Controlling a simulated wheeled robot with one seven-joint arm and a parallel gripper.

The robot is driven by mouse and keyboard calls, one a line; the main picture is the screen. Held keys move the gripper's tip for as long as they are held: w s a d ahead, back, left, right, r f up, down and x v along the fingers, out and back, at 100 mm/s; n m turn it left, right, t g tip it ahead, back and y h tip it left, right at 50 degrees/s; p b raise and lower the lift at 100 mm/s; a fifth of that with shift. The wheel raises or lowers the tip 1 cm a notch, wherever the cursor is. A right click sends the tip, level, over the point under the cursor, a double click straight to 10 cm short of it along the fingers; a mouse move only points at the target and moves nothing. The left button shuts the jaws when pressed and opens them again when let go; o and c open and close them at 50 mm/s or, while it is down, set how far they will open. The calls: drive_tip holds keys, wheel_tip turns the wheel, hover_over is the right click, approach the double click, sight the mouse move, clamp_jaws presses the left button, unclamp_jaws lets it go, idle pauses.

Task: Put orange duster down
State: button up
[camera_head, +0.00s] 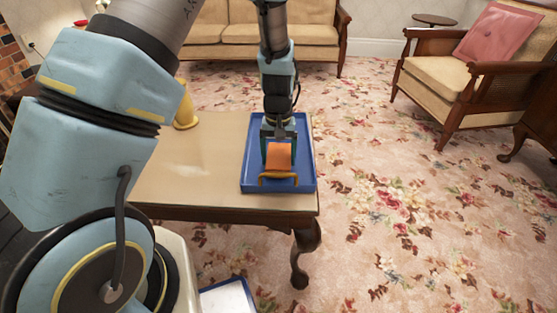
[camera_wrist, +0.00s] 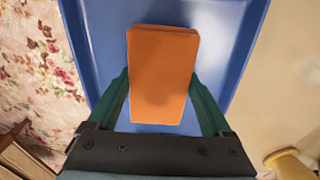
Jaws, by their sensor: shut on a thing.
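The orange duster (camera_head: 280,157) is a block that sits between the fingers of my gripper (camera_head: 279,150). In the wrist view the duster (camera_wrist: 160,75) fills the space between the two green fingers of my gripper (camera_wrist: 160,95), which press on its sides. My gripper points down over a blue tray (camera_head: 307,150) on the table. The wrist view shows the blue tray (camera_wrist: 100,45) behind the duster. I cannot tell whether the duster touches the tray floor. A curved yellow-brown thing (camera_head: 278,176) lies at the tray's near end, close to the duster.
The tray stands at the right end of a wooden table (camera_head: 190,170). A yellow object (camera_head: 186,108) stands at the table's far left. A sofa (camera_head: 250,35) is behind, and an armchair (camera_head: 470,75) is at the right. Another blue-edged tray (camera_head: 228,298) is low at the front.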

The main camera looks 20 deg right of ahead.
sight(278, 155)
drive_tip(key=shift+f, duration=0.3)
drive_tip(key=shift+f, duration=0.2)
drive_tip(key=o, duration=1.2)
drive_tip(key=shift+r, duration=0.1)
wheel_tip(278, 155, up, 12)
drive_tip(key=p, duration=0.2)
drive_tip(key=s+a+r+n, duration=0.1)
drive_tip(key=a+r, duration=0.1)
drive_tip(key=a, duration=0.8)
drive_tip(key=s+a+r+n+t, duration=0.1)
drive_tip(key=a+r, duration=0.2)
drive_tip(key=a, duration=0.7)
drive_tip(key=s+a+r+n, duration=0.1)
drive_tip(key=s+a+r, duration=0.1)
drive_tip(key=a, duration=0.8)
drive_tip(key=shift+a+r+n+t, duration=0.1)
drive_tip(key=shift+r+n+t, duration=0.2)
drive_tip(key=shift+r+n, duration=0.15)
